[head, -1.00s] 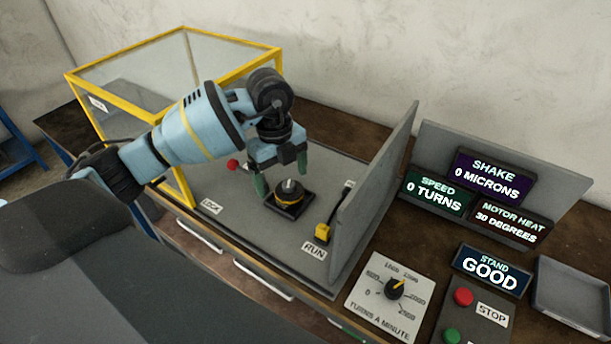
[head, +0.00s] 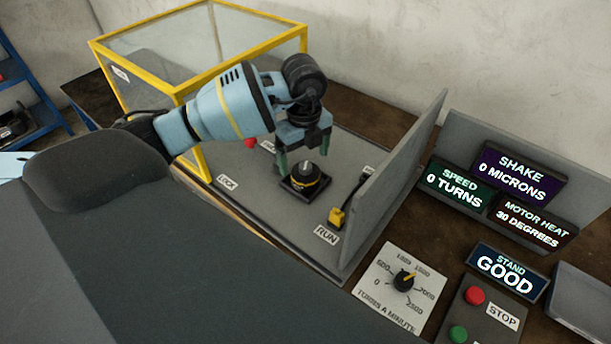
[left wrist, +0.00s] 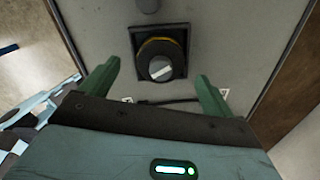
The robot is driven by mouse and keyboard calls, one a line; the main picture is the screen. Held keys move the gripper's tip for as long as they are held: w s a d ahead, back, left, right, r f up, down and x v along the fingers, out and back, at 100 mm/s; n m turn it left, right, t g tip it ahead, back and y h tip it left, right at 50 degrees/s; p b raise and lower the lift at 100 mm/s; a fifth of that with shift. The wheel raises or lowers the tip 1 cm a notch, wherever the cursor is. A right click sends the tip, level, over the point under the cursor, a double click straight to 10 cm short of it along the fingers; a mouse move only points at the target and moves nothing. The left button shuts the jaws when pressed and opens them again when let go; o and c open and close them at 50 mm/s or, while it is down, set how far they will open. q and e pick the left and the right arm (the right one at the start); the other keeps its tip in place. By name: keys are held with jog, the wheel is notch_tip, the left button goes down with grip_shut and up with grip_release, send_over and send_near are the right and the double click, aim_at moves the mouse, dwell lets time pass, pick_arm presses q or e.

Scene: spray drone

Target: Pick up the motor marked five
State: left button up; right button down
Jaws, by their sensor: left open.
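A black motor with a yellow band (head: 306,174) stands upright on a square black mount on the grey test stand. It also shows in the left wrist view (left wrist: 161,60), from above, with a light bar across its top. No number five can be read on it. My left gripper (head: 301,158) is open just above the motor, pointing down. In the left wrist view its two green fingers (left wrist: 158,82) are spread wide, one to each side of the motor and apart from it. My right gripper is not in view.
A yellow-framed clear guard (head: 180,95) stands behind and left. A grey upright panel (head: 395,190) borders the stand on the right. A yellow-handled switch (head: 337,217) sits by the RUN label. Readouts, a dial (head: 403,281) and STOP button (head: 475,295) lie farther right.

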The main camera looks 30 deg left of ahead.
aim_at(305, 164)
pick_arm(q)
jog(key=shift+w+f, duration=0.1)
jog(key=shift+f, duration=1.75)
jog(key=shift+r, duration=0.1)
jog(key=c, duration=1.5)
jog(key=shift+o, duration=0.2)
jog(key=shift+r, duration=0.1)
jog(key=shift+w+r, duration=0.1)
jog(key=shift+r, duration=0.15)
jog(key=r, duration=0.3)
jog(key=shift+s, duration=0.3)
jog(key=s+d+r, duration=0.1)
jog(key=s, duration=1.4)
jog(key=shift+s, duration=0.25)
jog(key=shift+d+r, duration=0.1)
jog(key=shift+r, duration=0.05)
